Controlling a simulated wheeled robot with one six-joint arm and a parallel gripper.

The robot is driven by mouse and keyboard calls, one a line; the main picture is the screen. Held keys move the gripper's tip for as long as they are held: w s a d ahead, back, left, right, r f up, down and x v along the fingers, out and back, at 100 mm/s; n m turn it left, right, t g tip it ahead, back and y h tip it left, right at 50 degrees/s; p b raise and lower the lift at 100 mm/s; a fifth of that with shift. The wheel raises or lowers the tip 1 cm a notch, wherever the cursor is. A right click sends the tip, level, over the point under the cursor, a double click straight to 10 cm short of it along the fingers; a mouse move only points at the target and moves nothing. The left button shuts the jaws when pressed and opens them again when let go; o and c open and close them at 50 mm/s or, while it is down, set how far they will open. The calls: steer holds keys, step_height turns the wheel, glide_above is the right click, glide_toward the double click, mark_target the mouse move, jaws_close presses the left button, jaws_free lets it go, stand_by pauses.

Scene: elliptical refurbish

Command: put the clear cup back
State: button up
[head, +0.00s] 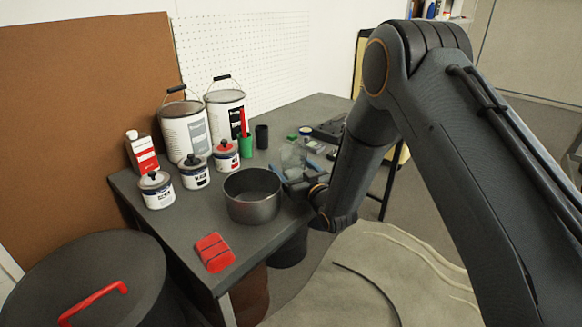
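The clear cup (292,157) is a see-through, faint shape on the dark workbench (200,244), right of the grey metal pot and behind my gripper. My gripper (286,178) is low over the bench at the near side of the cup, with its fingers pointing left and away from me. Its fingertips overlap the lower part of the cup in the picture. I cannot tell whether they touch or hold the cup, or whether they are open. My wrist hides part of the bench to the right.
The grey pot (252,199) is close left of my gripper. A red block (214,252) lies in front. Paint cans (186,132), small tins (194,173), a green cup (245,146) and a black cup (262,136) stand behind. A lidded dark bin (85,270) is at the lower left.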

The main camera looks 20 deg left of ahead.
steer(key=shift+s+d+r, duration=0.1)
steer(key=shift+r, duration=0.05)
steer(key=v, duration=1.1)
steer(key=shift+s+d, duration=0.25)
steer(key=shift+d, duration=0.05)
